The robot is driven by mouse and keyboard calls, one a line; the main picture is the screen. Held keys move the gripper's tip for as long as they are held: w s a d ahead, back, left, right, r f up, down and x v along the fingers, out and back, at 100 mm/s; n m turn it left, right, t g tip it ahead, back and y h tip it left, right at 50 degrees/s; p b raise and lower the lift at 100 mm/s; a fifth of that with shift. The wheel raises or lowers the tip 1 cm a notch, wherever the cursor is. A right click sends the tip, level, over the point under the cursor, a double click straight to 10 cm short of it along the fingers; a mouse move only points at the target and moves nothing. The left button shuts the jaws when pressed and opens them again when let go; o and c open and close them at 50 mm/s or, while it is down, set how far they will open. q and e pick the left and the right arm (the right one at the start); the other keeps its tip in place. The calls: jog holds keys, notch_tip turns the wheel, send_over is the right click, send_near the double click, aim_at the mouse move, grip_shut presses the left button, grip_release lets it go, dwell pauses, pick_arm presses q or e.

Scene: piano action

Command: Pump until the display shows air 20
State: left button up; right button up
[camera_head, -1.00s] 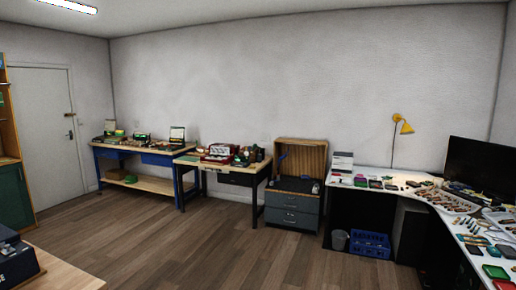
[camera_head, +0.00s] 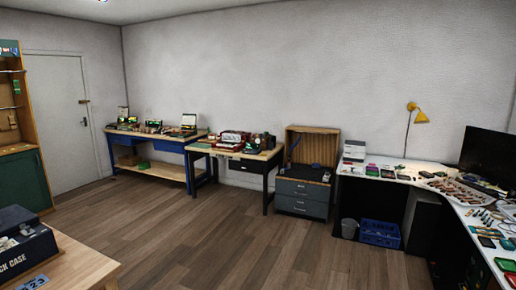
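I cannot make out a pump or an air display in the camera_head view. Neither of my grippers is in view. Along the far wall stand a blue-legged workbench (camera_head: 160,139) with several small items on it and a smaller dark-legged bench (camera_head: 262,157) with red and green items. Right of them is a dark drawer cabinet (camera_head: 302,197) with a wooden slatted back. The items on the benches are too small to identify.
A white curved desk (camera_head: 447,184) with many small parts runs along the right. A blue crate (camera_head: 380,233) and grey bin (camera_head: 349,229) stand beneath it. A wooden table (camera_head: 85,268) with a dark case (camera_head: 25,250) is at lower left. The middle floor (camera_head: 240,240) is clear.

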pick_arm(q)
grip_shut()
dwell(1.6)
